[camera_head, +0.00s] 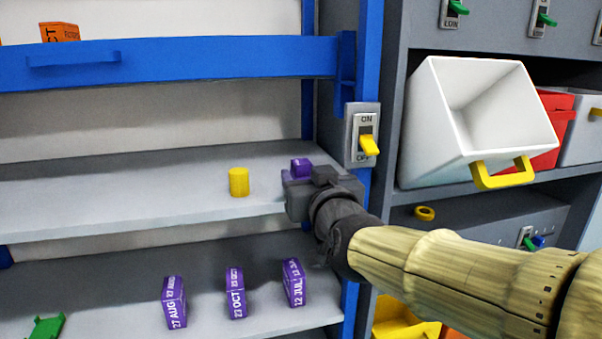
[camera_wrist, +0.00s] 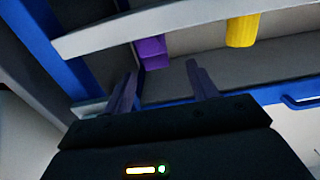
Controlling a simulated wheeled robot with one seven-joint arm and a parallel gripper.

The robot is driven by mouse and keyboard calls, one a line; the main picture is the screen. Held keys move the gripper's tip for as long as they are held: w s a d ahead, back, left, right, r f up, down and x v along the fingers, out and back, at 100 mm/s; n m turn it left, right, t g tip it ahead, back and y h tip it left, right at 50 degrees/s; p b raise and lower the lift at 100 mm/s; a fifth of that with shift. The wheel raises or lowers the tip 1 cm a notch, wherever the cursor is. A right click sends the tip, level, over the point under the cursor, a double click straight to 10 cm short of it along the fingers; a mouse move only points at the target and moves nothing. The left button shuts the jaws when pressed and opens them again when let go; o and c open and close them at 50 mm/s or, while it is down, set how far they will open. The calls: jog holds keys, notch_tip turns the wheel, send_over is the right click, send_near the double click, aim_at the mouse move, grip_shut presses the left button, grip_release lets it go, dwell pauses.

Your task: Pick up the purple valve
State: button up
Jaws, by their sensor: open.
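A small purple block-like object (camera_head: 300,168), which looks like the purple valve, is on the middle shelf near its right end, just beyond my gripper. My gripper (camera_head: 292,186) partly hides it in the head view. In the wrist view the purple object (camera_wrist: 152,52) shows beyond the fingertips, nearer the left finger. My gripper also shows in the wrist view (camera_wrist: 163,68), its two fingers spread apart with nothing between them. I cannot tell the exact gap to the purple object.
A yellow cylinder (camera_head: 239,182) stands left of the purple object on the middle shelf (camera_head: 120,195). A blue post and a yellow-lever switch (camera_head: 367,146) are close right of my gripper. Several purple date blocks (camera_head: 235,293) stand below. A tilted white bin (camera_head: 440,120) is at right.

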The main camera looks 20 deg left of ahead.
aim_at(299, 161)
jog(key=shift+x, duration=1.55)
jog(key=shift+s, duration=0.1)
jog(key=p+x, duration=0.3)
jog(key=x, duration=0.1)
jog(key=shift+d, duration=0.15)
jog(key=shift+w+a+f+p, duration=0.1)
jog(key=shift+w+a+p, duration=0.3)
jog(key=shift+w, duration=0.25)
jog(key=shift+d, duration=0.1)
jog(key=c, duration=1.1)
